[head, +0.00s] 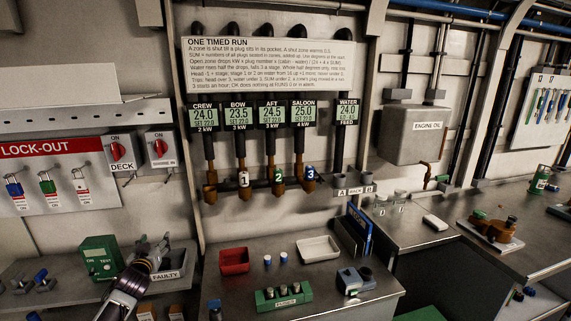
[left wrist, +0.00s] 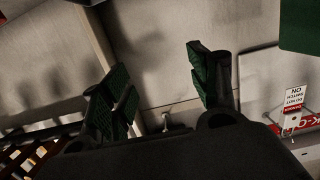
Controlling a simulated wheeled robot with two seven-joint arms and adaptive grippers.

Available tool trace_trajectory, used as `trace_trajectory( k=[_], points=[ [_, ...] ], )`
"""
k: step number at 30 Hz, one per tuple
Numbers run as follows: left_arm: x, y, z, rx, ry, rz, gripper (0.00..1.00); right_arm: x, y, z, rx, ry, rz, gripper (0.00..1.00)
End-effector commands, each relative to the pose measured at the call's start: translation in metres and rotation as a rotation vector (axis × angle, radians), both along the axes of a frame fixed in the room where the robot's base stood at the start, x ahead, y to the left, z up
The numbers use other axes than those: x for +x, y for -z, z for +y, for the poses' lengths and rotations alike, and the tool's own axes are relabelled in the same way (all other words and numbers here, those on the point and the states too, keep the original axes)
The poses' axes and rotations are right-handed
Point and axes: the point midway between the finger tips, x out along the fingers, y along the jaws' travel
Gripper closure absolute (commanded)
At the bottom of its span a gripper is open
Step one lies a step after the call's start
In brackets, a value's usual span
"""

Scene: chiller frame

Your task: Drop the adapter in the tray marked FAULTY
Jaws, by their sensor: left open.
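The tray marked FAULTY (head: 166,276) sits on the left bench in the head view, beside a green box. My left gripper (head: 152,247) is over the tray's back left part and hides some of it. In the left wrist view my left gripper (left wrist: 158,88) has its two green-padded fingers spread, with nothing seen between them. I cannot pick out the adapter for certain in either view. Part of the tray's inside is hidden or too small to read. My right gripper is not in view.
The green test box (head: 100,257) stands left of the tray. The lock-out board (head: 55,172) hangs behind. On the middle bench are a red tray (head: 234,261), a white tray (head: 318,248) and a green block (head: 279,299). Small parts lie at the far left.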

Motion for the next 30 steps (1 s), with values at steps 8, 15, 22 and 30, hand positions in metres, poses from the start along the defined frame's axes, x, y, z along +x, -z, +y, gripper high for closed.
trace_trajectory(
  k=[8, 15, 22, 30],
  points=[
    [-0.002, 0.001, -0.001, 0.0, 0.0, 0.001, 0.4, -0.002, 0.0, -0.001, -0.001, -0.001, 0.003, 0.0],
    [-0.011, 0.0, -0.003, -0.002, 0.001, 0.002, 0.4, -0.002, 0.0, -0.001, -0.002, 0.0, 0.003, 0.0],
    [-0.028, -0.003, -0.007, -0.001, 0.001, 0.001, 0.4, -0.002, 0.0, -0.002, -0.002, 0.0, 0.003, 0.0],
    [-0.049, -0.006, -0.012, -0.001, 0.001, 0.001, 0.4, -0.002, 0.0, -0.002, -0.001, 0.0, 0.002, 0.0]
  ],
)
